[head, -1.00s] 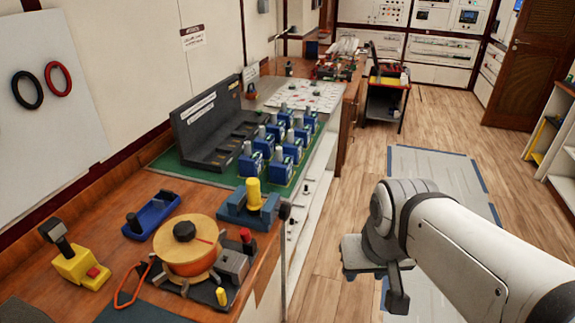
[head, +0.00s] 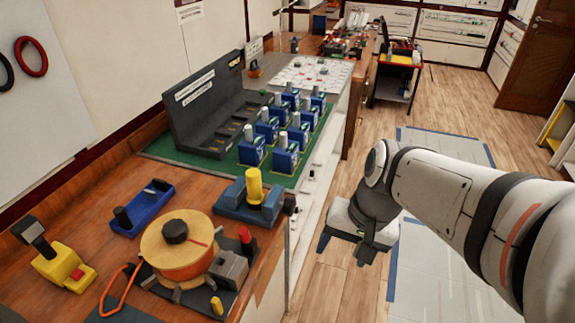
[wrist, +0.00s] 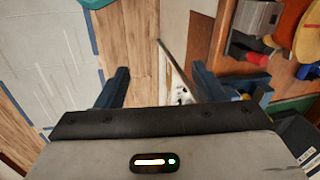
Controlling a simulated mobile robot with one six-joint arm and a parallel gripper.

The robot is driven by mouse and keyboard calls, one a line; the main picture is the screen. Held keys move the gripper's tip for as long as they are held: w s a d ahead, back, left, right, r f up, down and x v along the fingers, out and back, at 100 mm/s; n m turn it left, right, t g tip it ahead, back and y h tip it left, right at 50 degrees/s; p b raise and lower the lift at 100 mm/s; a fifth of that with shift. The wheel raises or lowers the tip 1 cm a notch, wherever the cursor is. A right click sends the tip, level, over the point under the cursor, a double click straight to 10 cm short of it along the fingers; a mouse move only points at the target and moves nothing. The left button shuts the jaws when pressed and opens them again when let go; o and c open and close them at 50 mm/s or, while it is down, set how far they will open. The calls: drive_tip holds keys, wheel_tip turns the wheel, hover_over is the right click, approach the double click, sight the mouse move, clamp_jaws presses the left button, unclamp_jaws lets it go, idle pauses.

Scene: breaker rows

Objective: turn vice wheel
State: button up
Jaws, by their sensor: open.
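A blue vice (head: 232,203) stands near the bench's right edge and holds an upright yellow cylinder (head: 254,184). A small dark part (head: 290,204) at the vice's right end looks like its wheel; its shape is too small to make out. My gripper (head: 343,250) is open and empty over the floor, to the right of the vice and lower in the picture, apart from it. In the wrist view its two blue fingers (wrist: 160,70) are spread, with floor and the bench edge showing between them. A blue part, perhaps the vice, shows beyond the right finger.
A round orange device with a wooden top (head: 178,250) sits in front of the vice, beside a grey block (head: 228,270) and a red knob (head: 245,238). Several blue breakers (head: 285,150) stand on a green mat behind.

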drive_tip(key=shift+o, duration=0.7)
drive_tip(key=w+a+f+m+g+y+b, duration=0.2)
drive_tip(key=a+f+m+y+b, duration=0.2)
drive_tip(key=f+m, duration=0.1)
drive_tip(key=shift+w+f+m+y, duration=0.3)
drive_tip(key=shift+w+f, duration=0.05)
drive_tip(key=shift+f, duration=0.5)
drive_tip(key=m+t+y+b, duration=0.8)
drive_tip(key=m+y+b, duration=0.15)
drive_tip(key=m, duration=0.65)
approach(294, 207)
drive_tip(key=w+p+x, duration=0.1)
drive_tip(key=x, duration=0.9)
drive_tip(key=shift+s+a+f, duration=0.2)
drive_tip(key=shift+a+f, duration=0.1)
drive_tip(key=shift+a, duration=0.05)
drive_tip(key=shift+c, duration=0.4)
drive_tip(key=c, duration=0.9)
